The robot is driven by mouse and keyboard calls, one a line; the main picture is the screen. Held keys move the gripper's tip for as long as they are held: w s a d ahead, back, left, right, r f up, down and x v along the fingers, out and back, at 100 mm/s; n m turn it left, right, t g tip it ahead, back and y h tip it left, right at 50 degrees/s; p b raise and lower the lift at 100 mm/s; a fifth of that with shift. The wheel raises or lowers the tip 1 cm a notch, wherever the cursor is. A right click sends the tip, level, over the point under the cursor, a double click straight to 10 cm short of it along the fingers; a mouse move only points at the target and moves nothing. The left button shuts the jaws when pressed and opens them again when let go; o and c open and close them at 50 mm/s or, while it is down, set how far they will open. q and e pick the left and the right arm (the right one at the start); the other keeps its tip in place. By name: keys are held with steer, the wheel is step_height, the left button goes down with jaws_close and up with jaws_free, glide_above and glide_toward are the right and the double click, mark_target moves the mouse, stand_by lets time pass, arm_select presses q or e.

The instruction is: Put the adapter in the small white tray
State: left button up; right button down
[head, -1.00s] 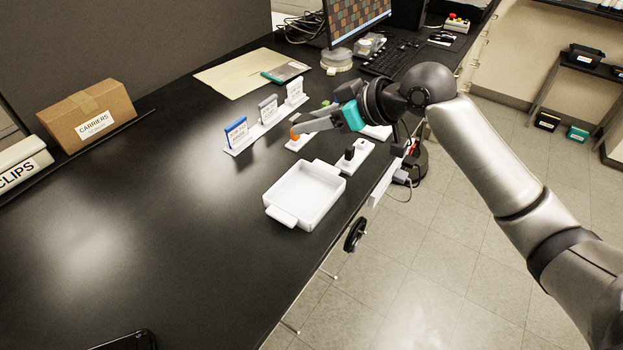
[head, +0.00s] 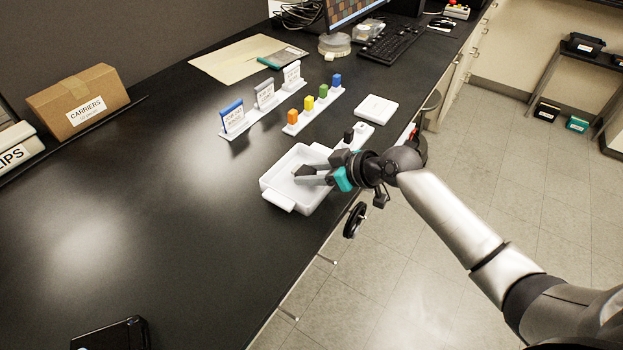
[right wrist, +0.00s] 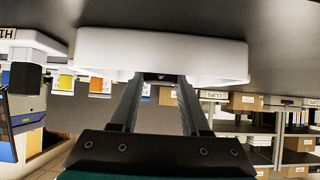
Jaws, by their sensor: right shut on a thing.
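The small white tray (head: 282,187) stands on the black bench near its front edge, and its pale wall spans the top of the right wrist view (right wrist: 200,52). My right gripper (head: 300,174) reaches in from the right, with its fingertips over the inside of the tray. In the right wrist view its fingers (right wrist: 158,82) converge at the tray wall, shut on a small piece that I take to be the adapter. The piece is mostly hidden between the fingertips. I cannot tell whether it touches the tray. My left gripper is not in view.
Just behind the tray are a white strip with a black block (head: 348,135), a row of coloured blocks (head: 309,103) and a sign rack (head: 263,110). A flat white square (head: 377,107) lies to the right.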

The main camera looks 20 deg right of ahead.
steer(key=shift+f, duration=0.8)
steer(key=shift+s+f+b, duration=0.35)
steer(key=shift+f+b, duration=0.25)
steer(key=shift+f, duration=0.2)
steer(key=shift+c, duration=2)
jaws_free()
steer(key=shift+w+r+p, duration=0.1)
steer(key=shift+r+p, duration=0.15)
steer(key=shift+p, duration=0.1)
steer(key=v, duration=0.4)
steer(key=p+v, duration=0.1)
steer(key=v, duration=0.3)
steer(key=r+v, duration=0.1)
steer(key=v, duration=0.3)
steer(key=shift+w+r+p, duration=0.1)
steer(key=shift+w+p, duration=0.1)
steer(key=shift+p, duration=0.15)
